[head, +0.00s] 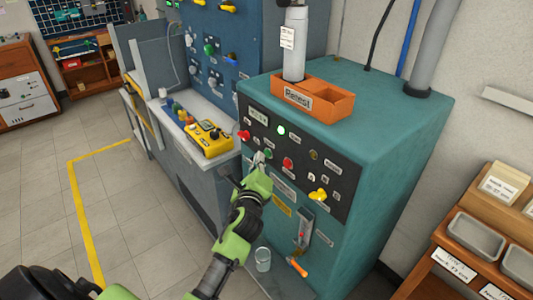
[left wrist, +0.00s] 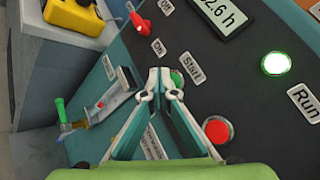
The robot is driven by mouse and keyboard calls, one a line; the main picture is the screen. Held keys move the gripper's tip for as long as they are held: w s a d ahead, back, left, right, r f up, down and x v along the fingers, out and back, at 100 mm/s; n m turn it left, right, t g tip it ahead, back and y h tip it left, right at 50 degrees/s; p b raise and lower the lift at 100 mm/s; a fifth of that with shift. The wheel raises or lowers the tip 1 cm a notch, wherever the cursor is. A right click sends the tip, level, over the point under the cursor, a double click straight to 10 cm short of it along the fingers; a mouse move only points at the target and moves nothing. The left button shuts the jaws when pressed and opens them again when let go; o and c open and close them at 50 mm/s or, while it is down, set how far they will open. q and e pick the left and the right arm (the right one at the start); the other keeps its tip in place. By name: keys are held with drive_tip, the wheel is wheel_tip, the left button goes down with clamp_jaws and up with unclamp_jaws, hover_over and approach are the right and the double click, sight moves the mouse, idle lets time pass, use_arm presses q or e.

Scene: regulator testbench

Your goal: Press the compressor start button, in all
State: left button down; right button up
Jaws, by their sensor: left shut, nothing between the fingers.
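The compressor is a teal cabinet (head: 400,130) with a dark control panel (head: 325,175). The green start button (head: 268,154) sits on the panel's left part; in the left wrist view the green button (left wrist: 178,78) shows beside the "Start" label (left wrist: 191,67), partly hidden by a fingertip. My left gripper (head: 259,158) is shut and empty, its fingertips at the button's left edge in the picture. I cannot tell whether they touch it. In the left wrist view the fingertips (left wrist: 159,80) meet in a point. My right gripper is not in view.
A red button (head: 288,163) is just right of the green one. A red switch (head: 244,135), a lit green lamp (head: 280,130) and a yellow knob (head: 318,195) share the panel. A yellow device (head: 208,138) stands on the left bench. An orange tray (head: 335,103) sits on top.

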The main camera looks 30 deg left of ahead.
use_arm(q)
drive_tip(key=shift+s+a, duration=0.1)
drive_tip(key=shift+s, duration=0.2)
drive_tip(key=s, duration=0.1)
drive_tip(key=s+a+p, duration=0.1)
drive_tip(key=s, duration=0.1)
drive_tip(key=s+a+p, duration=0.1)
drive_tip(key=shift+s, duration=0.3)
drive_tip(key=shift+f, duration=0.1)
idle(0.7)
